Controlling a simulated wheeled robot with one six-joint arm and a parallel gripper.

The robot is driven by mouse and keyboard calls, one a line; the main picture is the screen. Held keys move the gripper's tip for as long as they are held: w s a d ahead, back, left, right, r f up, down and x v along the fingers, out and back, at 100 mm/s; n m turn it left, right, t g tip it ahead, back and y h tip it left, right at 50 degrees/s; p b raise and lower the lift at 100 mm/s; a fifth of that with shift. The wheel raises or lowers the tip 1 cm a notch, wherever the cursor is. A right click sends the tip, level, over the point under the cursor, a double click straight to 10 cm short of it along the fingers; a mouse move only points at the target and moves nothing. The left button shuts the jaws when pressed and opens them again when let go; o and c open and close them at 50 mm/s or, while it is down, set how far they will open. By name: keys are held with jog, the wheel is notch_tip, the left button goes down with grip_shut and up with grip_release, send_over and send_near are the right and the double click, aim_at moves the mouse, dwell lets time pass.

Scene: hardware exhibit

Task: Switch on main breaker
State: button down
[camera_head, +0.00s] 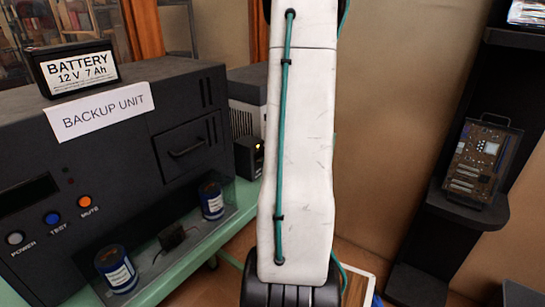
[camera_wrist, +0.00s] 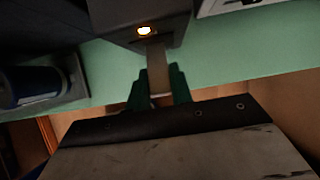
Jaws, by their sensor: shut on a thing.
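A small dark box (camera_head: 247,160) with a tiny yellowish light stands behind my white arm, right of the backup unit; I take it to be the main breaker. In the wrist view the dark box (camera_wrist: 120,20) shows a bright glowing light, with a flat grey-brown lever (camera_wrist: 156,62) reaching from it toward me. My gripper (camera_wrist: 159,90) has green fingers on both sides of the lever's near end and is shut on it. The head view hides my gripper behind my arm.
The black backup unit (camera_head: 105,140) stands on a green table (camera_head: 170,285), with a battery (camera_head: 75,68) on top and blue cylinders (camera_head: 116,270) in front. A dark shelf (camera_head: 468,208) with a circuit board (camera_head: 483,160) stands at right. A blue cylinder (camera_wrist: 28,88) shows at left in the wrist view.

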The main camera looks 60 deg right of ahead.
jog(key=shift+s+d, duration=0.15)
jog(key=c, duration=1.2)
grip_release()
jog(key=shift+s, duration=0.1)
jog(key=shift+c, duration=0.2)
jog(key=shift+r, duration=0.1)
jog(key=v, duration=0.7)
jog(key=shift+r, duration=0.3)
